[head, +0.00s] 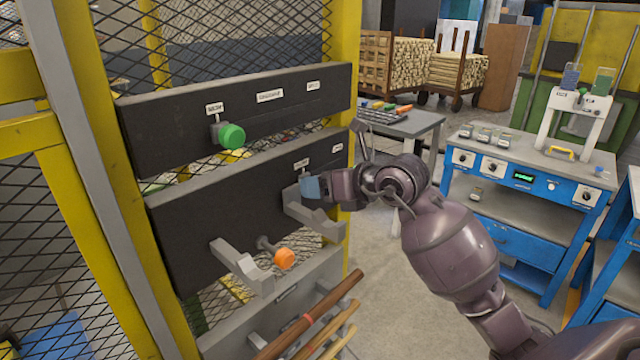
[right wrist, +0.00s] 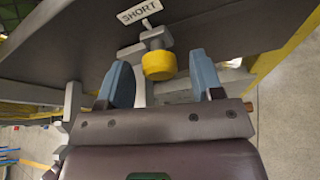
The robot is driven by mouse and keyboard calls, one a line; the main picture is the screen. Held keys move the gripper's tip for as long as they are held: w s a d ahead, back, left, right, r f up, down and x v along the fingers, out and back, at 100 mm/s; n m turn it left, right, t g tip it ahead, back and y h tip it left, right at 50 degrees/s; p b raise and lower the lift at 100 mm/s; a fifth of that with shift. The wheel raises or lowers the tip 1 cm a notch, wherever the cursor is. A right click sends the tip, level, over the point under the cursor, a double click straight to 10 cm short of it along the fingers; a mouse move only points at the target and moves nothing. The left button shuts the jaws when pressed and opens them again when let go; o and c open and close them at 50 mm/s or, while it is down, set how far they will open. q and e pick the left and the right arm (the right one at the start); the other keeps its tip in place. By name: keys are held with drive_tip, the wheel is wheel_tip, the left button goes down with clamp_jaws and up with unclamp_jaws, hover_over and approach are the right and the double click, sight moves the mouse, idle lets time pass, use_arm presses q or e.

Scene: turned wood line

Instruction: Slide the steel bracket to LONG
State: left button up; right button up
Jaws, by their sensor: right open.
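On the middle black rail, a grey steel bracket (head: 315,216) with an upturned end sits below my right gripper (head: 314,187). The right wrist view shows a yellow knob (right wrist: 158,65) on a small grey slide (right wrist: 150,38), under a plate reading SHORT (right wrist: 139,11). The right gripper is open, with one blue finger (right wrist: 118,85) left of the knob and the other (right wrist: 205,72) right of it. Gaps show between the knob and both fingers. In the head view the gripper hides the yellow knob. No plate reading LONG is legible. My left gripper is not in view.
A green knob (head: 231,136) sits on the upper rail (head: 160,133). An orange knob (head: 284,258) and another grey bracket (head: 240,266) are lower left. Wooden rods (head: 310,318) lie below. A blue workbench (head: 520,185) stands right, with open floor between.

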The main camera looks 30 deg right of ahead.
drive_tip(key=shift+w+a+f, duration=0.15)
drive_tip(key=shift+w, duration=0.15)
clamp_jaws()
drive_tip(key=w+d, duration=0.1)
drive_tip(key=d, duration=0.2)
drive_tip(key=w+d+b, duration=0.1)
drive_tip(key=d, duration=0.3)
drive_tip(key=w+d+b, duration=0.1)
drive_tip(key=d, duration=0.2)
drive_tip(key=shift+w+d, duration=0.35)
